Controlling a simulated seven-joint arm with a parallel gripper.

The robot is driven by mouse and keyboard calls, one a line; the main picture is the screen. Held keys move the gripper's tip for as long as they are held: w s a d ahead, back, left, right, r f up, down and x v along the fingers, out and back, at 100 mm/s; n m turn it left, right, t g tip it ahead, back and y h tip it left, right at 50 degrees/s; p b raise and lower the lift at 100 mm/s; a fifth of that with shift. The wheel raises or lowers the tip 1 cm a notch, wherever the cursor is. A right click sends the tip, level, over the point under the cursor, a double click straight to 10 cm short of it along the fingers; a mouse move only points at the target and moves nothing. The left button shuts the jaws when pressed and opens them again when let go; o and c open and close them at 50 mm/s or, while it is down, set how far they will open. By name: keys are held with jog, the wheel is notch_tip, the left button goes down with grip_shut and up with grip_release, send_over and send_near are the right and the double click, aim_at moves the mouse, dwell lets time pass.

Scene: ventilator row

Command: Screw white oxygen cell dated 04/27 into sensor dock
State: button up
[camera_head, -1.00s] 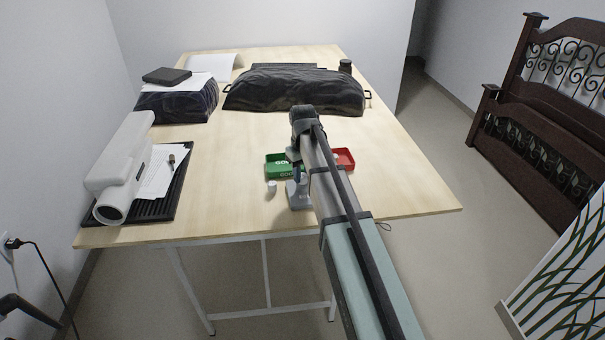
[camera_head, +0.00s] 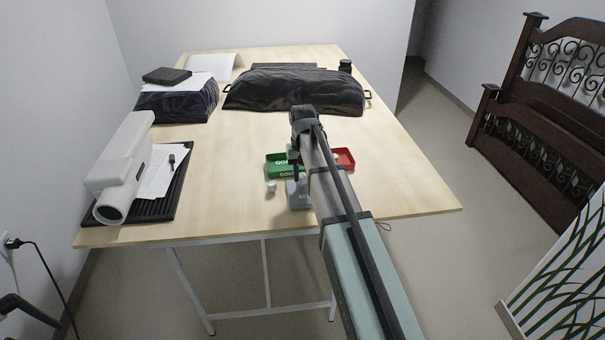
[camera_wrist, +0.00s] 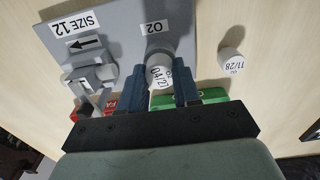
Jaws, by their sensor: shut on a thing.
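The white oxygen cell dated 04/27 (camera_wrist: 160,76) is between the two blue fingers of my gripper (camera_wrist: 161,82) in the wrist view, and the gripper is shut on it. The cell lines up with the round grey O2 port of the sensor dock (camera_wrist: 205,22) and appears to meet it. I cannot tell how far it is threaded in. The dock (camera_head: 299,199) stands near the table's front edge in the head view, where my arm partly hides it. Another white cell, dated 11/28 (camera_wrist: 232,63), stands on the table beside the dock; it also shows in the head view (camera_head: 271,187).
A grey fitting (camera_wrist: 91,75) sits by the dock's "SIZE 12" label. A green tray (camera_head: 279,173) and a red tray (camera_head: 346,158) lie behind the dock. A white device (camera_head: 121,170) on a black mat is at left. The table's middle left is clear.

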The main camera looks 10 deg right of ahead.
aim_at(302, 175)
jog(key=o, duration=1.1)
jog(key=shift+o, duration=0.2)
jog(key=shift+r, duration=0.1)
jog(key=shift+r, duration=3.45)
